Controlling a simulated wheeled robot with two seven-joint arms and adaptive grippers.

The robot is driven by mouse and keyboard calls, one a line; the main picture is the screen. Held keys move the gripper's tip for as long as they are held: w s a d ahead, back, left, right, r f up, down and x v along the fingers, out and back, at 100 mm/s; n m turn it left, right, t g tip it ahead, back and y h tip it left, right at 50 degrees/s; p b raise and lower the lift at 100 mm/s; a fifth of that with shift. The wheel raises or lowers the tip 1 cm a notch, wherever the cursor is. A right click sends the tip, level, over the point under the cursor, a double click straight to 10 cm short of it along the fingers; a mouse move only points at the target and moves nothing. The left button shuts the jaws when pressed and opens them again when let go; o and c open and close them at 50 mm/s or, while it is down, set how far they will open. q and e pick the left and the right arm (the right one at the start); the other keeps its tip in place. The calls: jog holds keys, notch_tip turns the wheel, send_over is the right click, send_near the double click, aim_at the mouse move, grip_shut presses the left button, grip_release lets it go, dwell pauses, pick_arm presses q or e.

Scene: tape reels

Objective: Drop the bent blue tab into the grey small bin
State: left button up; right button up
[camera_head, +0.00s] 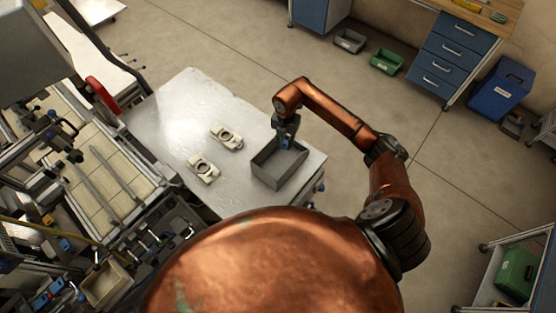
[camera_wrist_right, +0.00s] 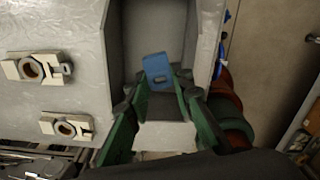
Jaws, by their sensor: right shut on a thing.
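The bent blue tab (camera_wrist_right: 157,68) is held between the green fingertips of my right gripper (camera_wrist_right: 163,84) in the right wrist view. A small blue patch of it shows under the gripper (camera_head: 286,138) in the head view. The grey small bin (camera_head: 262,172) stands on the light table, and my right gripper is over its far part. In the wrist view the bin's wall (camera_wrist_right: 204,45) runs beside the tab, and its interior lies behind the tab. The tab's exact height over the bin floor is hard to tell. My left gripper is not in view.
Two pale tape reel parts (camera_head: 226,138) (camera_head: 203,170) lie on the table (camera_head: 180,105) left of the bin. A frame with rails and clamps (camera_head: 110,180) borders the table's left side. Grey and green bins (camera_head: 386,61) sit on the floor at the back.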

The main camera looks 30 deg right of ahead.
notch_tip(320, 180, down, 4)
jog(key=b, duration=0.2)
jog(key=shift+f+b, duration=0.25)
jog(key=shift+b, duration=0.05)
jog(key=o, duration=0.8)
jog(key=shift+r, duration=0.2)
notch_tip(320, 180, up, 12)
jog(key=shift+f, duration=0.2)
jog(key=shift+d, duration=0.1)
